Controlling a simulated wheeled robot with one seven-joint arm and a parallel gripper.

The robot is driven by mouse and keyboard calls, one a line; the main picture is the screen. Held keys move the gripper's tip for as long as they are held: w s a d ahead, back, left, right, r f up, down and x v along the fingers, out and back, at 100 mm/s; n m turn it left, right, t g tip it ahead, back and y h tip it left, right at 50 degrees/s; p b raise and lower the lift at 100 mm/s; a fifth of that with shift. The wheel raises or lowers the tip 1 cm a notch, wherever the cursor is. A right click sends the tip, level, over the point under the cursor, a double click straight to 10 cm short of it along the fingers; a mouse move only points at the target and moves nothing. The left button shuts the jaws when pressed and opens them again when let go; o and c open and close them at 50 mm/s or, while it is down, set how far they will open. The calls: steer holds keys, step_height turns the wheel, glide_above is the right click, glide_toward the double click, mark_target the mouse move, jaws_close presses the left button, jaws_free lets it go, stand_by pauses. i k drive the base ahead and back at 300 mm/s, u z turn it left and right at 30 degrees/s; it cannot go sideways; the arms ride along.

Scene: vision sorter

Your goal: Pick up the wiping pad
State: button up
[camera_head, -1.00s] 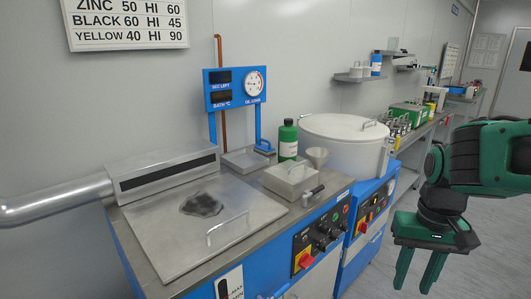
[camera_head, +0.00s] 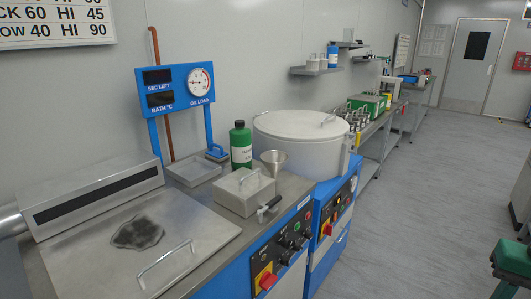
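A small blue block with a handle (camera_head: 216,153), which looks like the wiping pad, sits at the back of the bench by a shallow metal tray (camera_head: 194,174). It is just left of the green bottle, below the gauge panel. A dark smudge (camera_head: 137,233) lies on the flat metal lid (camera_head: 85,254) in front. My gripper (camera_head: 508,285) shows only in part at the bottom right corner, far from the pad and clear of the bench. Its fingertips are cut off by the frame edge, so its opening is hidden.
A green bottle (camera_head: 241,146), a funnel (camera_head: 273,160) and a lidded metal box (camera_head: 243,193) stand near the pad. A big white lidded drum (camera_head: 300,148) stands to their right. The lid handle (camera_head: 166,264) sticks up in front. The floor (camera_head: 420,210) at right is clear.

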mark_target(217, 155)
steer(key=z, duration=1.6)
steer(key=i, duration=1.45)
steer(key=u, duration=3)
steer(key=i, duration=0.7)
steer(key=u, duration=0.1)
